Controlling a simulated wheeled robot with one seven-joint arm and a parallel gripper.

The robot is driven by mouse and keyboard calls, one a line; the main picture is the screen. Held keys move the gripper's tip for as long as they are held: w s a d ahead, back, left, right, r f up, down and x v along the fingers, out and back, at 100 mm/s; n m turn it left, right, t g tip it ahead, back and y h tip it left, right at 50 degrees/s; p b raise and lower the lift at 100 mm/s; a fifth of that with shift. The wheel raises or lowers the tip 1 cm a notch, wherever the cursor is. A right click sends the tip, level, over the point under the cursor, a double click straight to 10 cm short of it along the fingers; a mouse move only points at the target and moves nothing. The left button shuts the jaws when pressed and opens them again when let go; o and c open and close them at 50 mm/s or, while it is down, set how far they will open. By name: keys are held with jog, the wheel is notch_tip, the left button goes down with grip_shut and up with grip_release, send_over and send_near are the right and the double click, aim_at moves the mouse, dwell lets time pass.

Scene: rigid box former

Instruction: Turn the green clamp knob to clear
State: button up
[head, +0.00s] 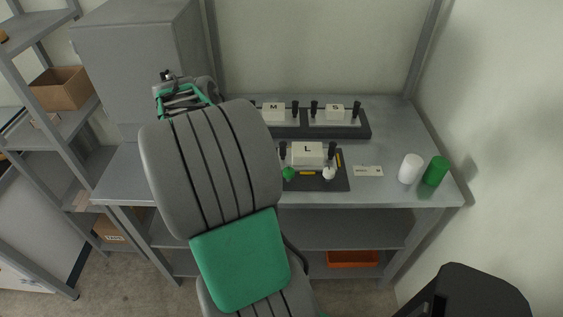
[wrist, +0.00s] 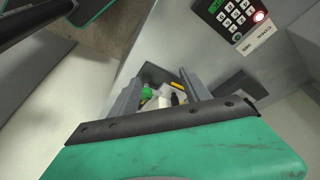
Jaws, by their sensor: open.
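The green clamp knob (head: 288,174) sits at the front left of a dark fixture plate (head: 339,184) on the bench, partly beside my arm's outline. In the wrist view the green knob (wrist: 148,91) shows small between my fingers, beyond them and apart from them. Its pointer setting is too small to read. A white knob (head: 329,174) sits at the plate's front right. A white block marked L (head: 307,152) stands behind the knobs, between black handles. My gripper (wrist: 162,78) is open and empty.
Blocks marked M (head: 273,112) and S (head: 334,112) sit in a dark rack behind. A white card (head: 368,171), white cup (head: 411,168) and green cup (head: 435,171) stand right. A grey cabinet (head: 135,60) stands left. A keypad (wrist: 232,14) shows a lit red button.

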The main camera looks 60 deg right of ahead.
aim_at(288, 171)
jog(key=s+d+f+m+g, duration=0.1)
jog(key=s+d+m+g, duration=0.1)
jog(key=s+d+m, duration=0.45)
jog(key=shift+n, duration=0.25)
jog(key=p+x, duration=0.1)
jog(key=x, duration=0.7)
jog(key=shift+s+d+r, duration=0.1)
jog(key=shift+s+d, duration=0.05)
jog(key=shift+d, duration=0.05)
grip_shut()
